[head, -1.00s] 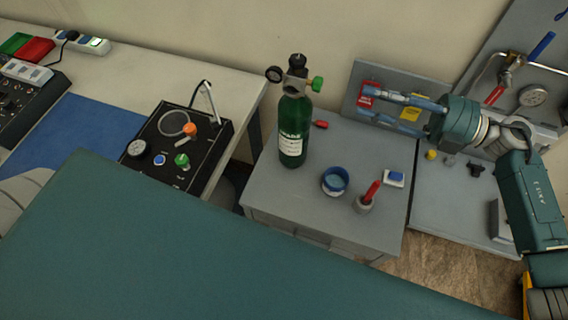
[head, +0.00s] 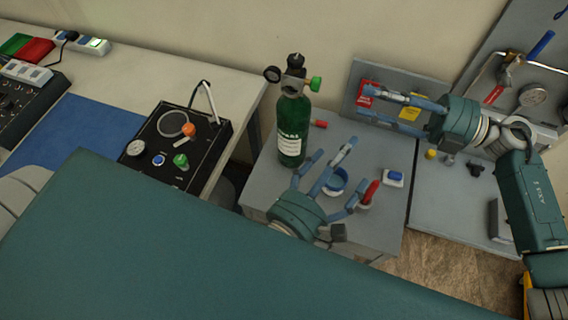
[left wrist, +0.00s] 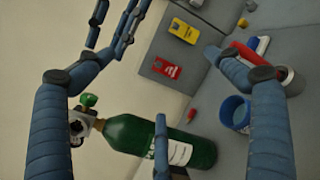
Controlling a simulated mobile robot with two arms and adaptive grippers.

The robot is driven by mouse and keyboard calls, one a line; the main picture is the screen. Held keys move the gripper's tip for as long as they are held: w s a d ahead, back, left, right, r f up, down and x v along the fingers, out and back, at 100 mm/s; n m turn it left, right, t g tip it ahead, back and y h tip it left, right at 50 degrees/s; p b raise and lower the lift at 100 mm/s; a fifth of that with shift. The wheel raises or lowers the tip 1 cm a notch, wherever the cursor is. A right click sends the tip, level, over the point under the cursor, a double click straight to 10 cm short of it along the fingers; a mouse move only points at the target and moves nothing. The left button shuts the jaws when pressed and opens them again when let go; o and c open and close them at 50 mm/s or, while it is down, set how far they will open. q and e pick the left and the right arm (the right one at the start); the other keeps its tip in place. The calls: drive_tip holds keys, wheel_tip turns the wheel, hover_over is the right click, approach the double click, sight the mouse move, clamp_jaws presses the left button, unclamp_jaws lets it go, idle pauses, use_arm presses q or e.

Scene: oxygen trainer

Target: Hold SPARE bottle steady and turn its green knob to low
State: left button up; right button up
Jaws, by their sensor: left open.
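The green SPARE bottle (head: 293,125) stands upright on the grey cabinet top, with a white label, a regulator, a round gauge (head: 272,73) and a green knob (head: 315,84) on its right side. In the left wrist view the bottle (left wrist: 127,133) lies sideways in the picture, its knob (left wrist: 88,100) near the left finger. My left gripper (head: 336,168) is open and empty, in front of and right of the bottle's lower body; I cannot tell whether a finger touches it. My right gripper (head: 366,103) has its fingers apart and empty, pointing left, right of the knob and clear of it.
A blue cup (head: 336,182), a red-handled tool (head: 371,192) and a blue-and-white block (head: 395,177) stand on the cabinet near my left fingers. A small red piece (head: 319,124) lies right of the bottle. A grey panel (head: 440,95) with red and yellow tags stands behind my right gripper.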

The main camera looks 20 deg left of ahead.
sight(285, 152)
use_arm(q)
drive_tip(key=a+f+n+g+y, duration=0.1)
drive_tip(key=a+f+n+y, duration=0.2)
drive_tip(key=a+f+n, duration=0.1)
drive_tip(key=w+a+f+n+g+y, duration=0.1)
drive_tip(key=a+f+n+y, duration=0.2)
drive_tip(key=a+f+n, duration=0.1)
drive_tip(key=a+f+n+g+y, duration=0.1)
drive_tip(key=a+f+n+y, duration=0.2)
drive_tip(key=a+f+n, duration=0.1)
drive_tip(key=shift+w+a+n+g, duration=0.15)
drive_tip(key=shift+a+n+g, duration=0.25)
drive_tip(key=shift+a+n, duration=0.15)
drive_tip(key=shift+w+a+f, duration=0.15)
drive_tip(key=shift+w+a, duration=0.05)
drive_tip(key=x, duration=1)
drive_tip(key=shift+a, duration=0.1)
